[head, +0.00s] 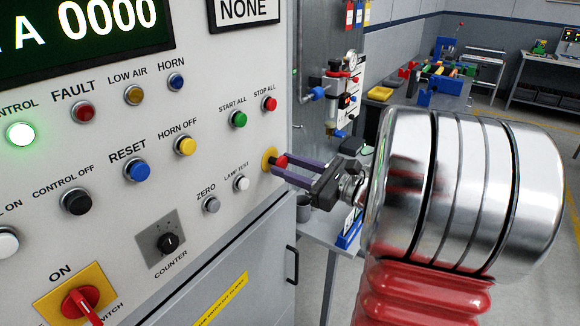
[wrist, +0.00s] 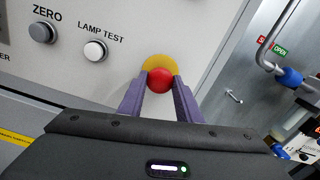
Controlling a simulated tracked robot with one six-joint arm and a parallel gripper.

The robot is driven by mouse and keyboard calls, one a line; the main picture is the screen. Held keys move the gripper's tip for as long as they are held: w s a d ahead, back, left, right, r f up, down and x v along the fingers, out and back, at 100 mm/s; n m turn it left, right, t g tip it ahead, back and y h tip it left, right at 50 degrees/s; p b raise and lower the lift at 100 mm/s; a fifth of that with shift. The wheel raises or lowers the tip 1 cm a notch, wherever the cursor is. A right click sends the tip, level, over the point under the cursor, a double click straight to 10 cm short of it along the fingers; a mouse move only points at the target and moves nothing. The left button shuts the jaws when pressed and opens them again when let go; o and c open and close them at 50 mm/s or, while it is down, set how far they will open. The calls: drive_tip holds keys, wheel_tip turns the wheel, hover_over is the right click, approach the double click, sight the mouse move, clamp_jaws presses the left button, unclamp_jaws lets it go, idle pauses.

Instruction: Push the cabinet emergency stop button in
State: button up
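The emergency stop button (wrist: 160,79) is a red mushroom head on a round yellow plate (wrist: 158,62), low on the right side of the pale grey cabinet front. In the head view the red button (head: 281,161) stands out from the panel at the panel's right edge. My gripper (head: 281,168) reaches it from the right. Its two purple fingers are apart, with the red head between their tips in the wrist view (wrist: 160,76). I cannot tell whether the fingers touch the head. Nothing else is between the fingers.
The white LAMP TEST button (head: 241,184) and grey ZERO button (head: 211,204) are just left of the stop button. The red STOP ALL (head: 269,103) and green START ALL (head: 238,119) buttons are above. Pipework with a gauge (head: 340,85) stands behind, right of the cabinet.

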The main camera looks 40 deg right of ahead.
drive_tip(key=c, duration=0.5)
drive_tip(key=shift+w+a, duration=0.25)
drive_tip(key=shift+w, duration=0.45)
drive_tip(key=o, duration=1.1)
drive_tip(key=shift+c, duration=0.2)
drive_tip(key=v, duration=1.3)
drive_tip(key=shift+s+d, duration=0.2)
drive_tip(key=shift+s, duration=0.1)
